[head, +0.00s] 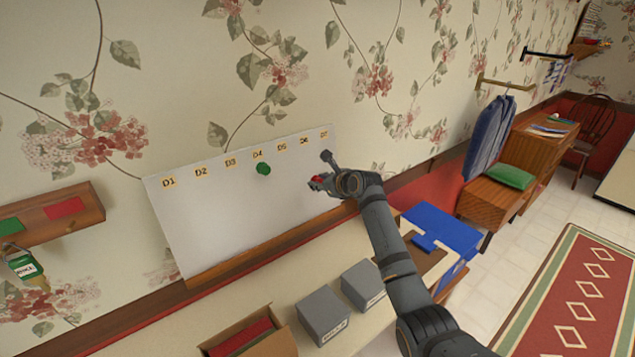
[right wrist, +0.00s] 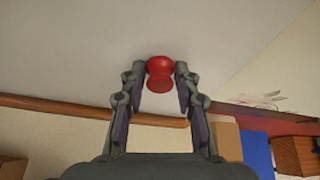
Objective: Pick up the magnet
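A red magnet (right wrist: 160,74) sits between the two fingertips of my right gripper (right wrist: 161,80) in the right wrist view. In the head view the magnet (head: 318,178) shows small and partly covered by the lower finger. My right gripper (head: 322,170) is at the right end of the white board, below D7. Its fingers look spread, one above the magnet and one beside it, with a gap to the upper finger. A green magnet (head: 264,169) is on the board under D4. My left gripper is not in view.
The white board (head: 220,220) carries labels D1 to D7 and leans on a wooden ledge. Below are two grey boxes (head: 323,314) and an open cardboard box (head: 250,335). A key rack (head: 50,215) is at the left. A blue item (head: 440,228) lies right of my arm.

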